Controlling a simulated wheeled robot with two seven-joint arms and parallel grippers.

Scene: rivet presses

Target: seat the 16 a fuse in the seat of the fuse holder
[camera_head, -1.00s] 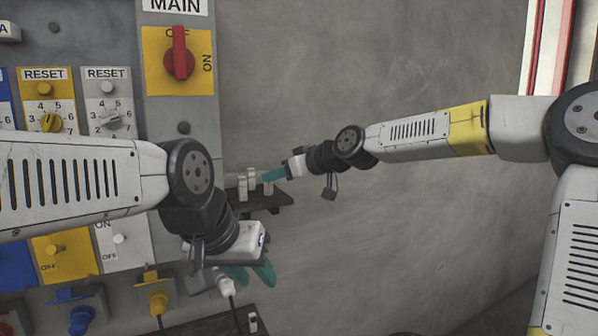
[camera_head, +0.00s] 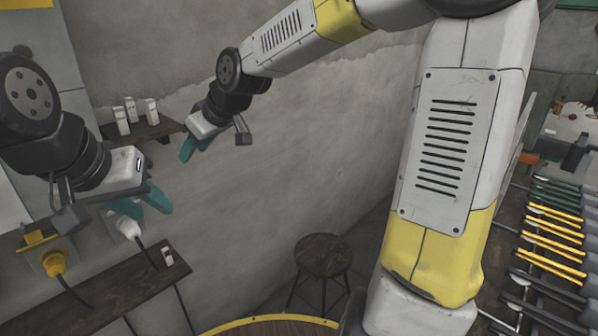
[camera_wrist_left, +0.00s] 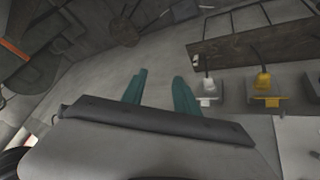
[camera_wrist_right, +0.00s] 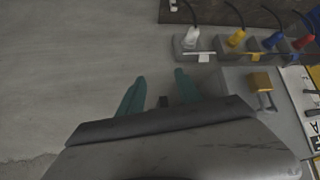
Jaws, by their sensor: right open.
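A small white-and-dark piece (camera_head: 168,257) stands on the lower shelf. My right gripper (camera_head: 189,149) is just off the upper shelf's right end, open; in its wrist view its fingers (camera_wrist_right: 157,92) are apart, with a small dark shape between them that I cannot identify. My left gripper (camera_head: 152,202) is lower, open and empty; its fingers (camera_wrist_left: 160,90) are apart. I cannot identify the fuse holder.
A stool (camera_head: 323,256) stands on the floor. A rack of tools (camera_head: 555,235) is at the right. The wall beside the grippers is bare.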

